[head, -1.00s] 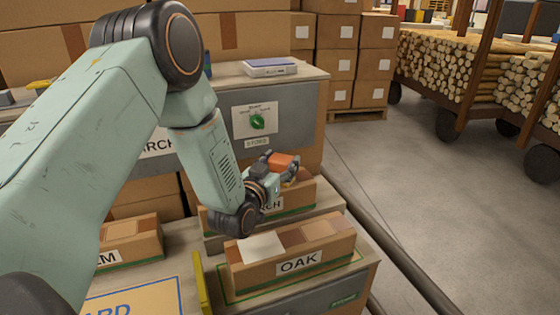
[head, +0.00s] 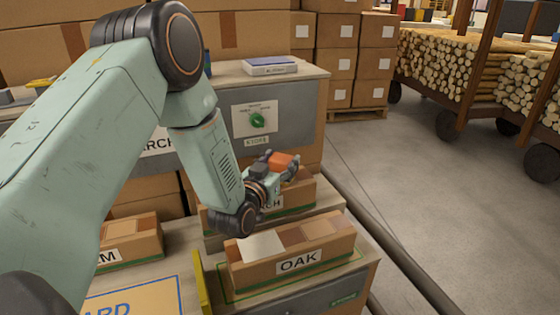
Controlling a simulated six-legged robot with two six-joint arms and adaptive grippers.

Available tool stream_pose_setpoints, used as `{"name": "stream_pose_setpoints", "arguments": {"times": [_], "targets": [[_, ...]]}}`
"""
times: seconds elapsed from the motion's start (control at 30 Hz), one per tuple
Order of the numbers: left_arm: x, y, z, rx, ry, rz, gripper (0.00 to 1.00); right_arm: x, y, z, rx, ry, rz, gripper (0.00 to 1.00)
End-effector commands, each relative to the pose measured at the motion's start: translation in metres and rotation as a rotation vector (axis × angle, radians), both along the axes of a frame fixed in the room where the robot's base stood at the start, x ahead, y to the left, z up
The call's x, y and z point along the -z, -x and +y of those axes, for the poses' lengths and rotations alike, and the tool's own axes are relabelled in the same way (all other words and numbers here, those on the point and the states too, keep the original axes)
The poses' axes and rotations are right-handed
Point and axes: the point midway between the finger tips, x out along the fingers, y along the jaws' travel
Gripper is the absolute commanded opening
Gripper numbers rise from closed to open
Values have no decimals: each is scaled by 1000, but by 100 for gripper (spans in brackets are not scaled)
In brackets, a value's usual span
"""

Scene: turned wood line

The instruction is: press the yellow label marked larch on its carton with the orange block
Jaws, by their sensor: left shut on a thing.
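My left gripper (head: 281,168) reaches in from the left and is shut on the orange block (head: 283,160). It holds the block over the carton whose sign ends in "CH" (head: 300,190), behind the OAK carton. My arm hides the left part of that carton and its sign. I cannot make out a yellow label on its top, and cannot tell whether the block touches the carton. My right gripper is not in view.
The OAK carton (head: 292,256) stands in front, with a pale label (head: 261,246) on top. A carton with a sign ending in "M" (head: 134,246) is at left. A yellow upright strip (head: 201,282) stands between them. Open floor (head: 440,220) lies right.

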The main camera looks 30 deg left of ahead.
Motion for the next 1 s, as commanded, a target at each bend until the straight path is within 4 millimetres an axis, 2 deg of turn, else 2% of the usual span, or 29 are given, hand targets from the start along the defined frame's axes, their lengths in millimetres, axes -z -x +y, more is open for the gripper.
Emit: {"name": "stream_pose_setpoints", "arguments": {"times": [1.0], "targets": [[9, 0, 0, 0, 0, 2, 23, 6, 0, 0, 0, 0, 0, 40]]}}
